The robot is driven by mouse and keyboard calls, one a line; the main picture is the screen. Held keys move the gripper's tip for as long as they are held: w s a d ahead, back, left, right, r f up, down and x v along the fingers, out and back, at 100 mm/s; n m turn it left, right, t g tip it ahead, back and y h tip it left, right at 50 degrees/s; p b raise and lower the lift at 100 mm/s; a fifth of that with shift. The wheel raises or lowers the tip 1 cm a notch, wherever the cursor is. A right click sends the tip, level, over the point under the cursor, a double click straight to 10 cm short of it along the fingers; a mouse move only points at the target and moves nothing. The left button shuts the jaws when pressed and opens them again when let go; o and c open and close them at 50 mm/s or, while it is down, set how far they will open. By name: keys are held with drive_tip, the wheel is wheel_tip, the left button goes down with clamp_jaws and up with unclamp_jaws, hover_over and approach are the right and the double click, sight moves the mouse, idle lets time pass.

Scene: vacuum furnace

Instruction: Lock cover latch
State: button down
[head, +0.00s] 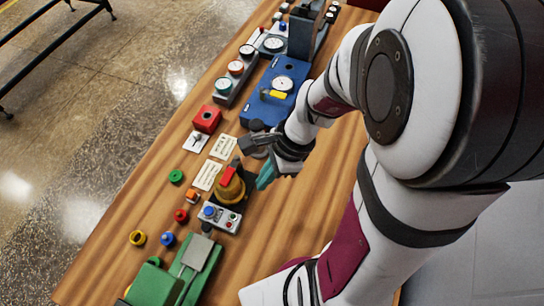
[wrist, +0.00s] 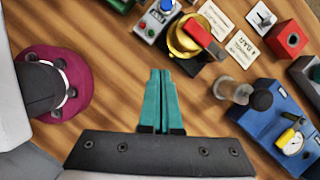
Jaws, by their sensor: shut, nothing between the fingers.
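My gripper (head: 263,181) hangs over the wooden table, and its teal fingers (wrist: 156,78) are together and empty in the wrist view. A brass round housing (head: 231,188) with a red lever across its top stands on a dark base just left of the fingers in the head view; it also shows ahead in the wrist view (wrist: 181,40). A blue unit (head: 258,108) with a white dial and a yellow lever (head: 277,95) stands farther back; the yellow lever also shows in the wrist view (wrist: 287,136). I cannot tell which part is the cover latch.
A grey control box (head: 219,217) with buttons stands beside the brass housing. A clear cylinder with a black knob (wrist: 262,99) sticks out from the blue unit. A red box (head: 206,119), printed cards (head: 207,176) and a green machine (head: 155,285) are also on the table.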

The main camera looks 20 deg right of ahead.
drive_tip(key=s+v, duration=0.1)
drive_tip(key=v, duration=0.5)
drive_tip(key=shift+s+a+r, duration=0.2)
drive_tip(key=shift+a, duration=0.05)
drive_tip(key=s+a+r+n+h, duration=0.2)
drive_tip(key=s+a+n, duration=0.3)
drive_tip(key=s+n, duration=0.4)
drive_tip(key=r+n, duration=0.1)
drive_tip(key=n, duration=0.4)
drive_tip(key=shift+g+h, duration=0.3)
drive_tip(key=shift+g, duration=0.1)
drive_tip(key=c, duration=1.6)
unclamp_jaws()
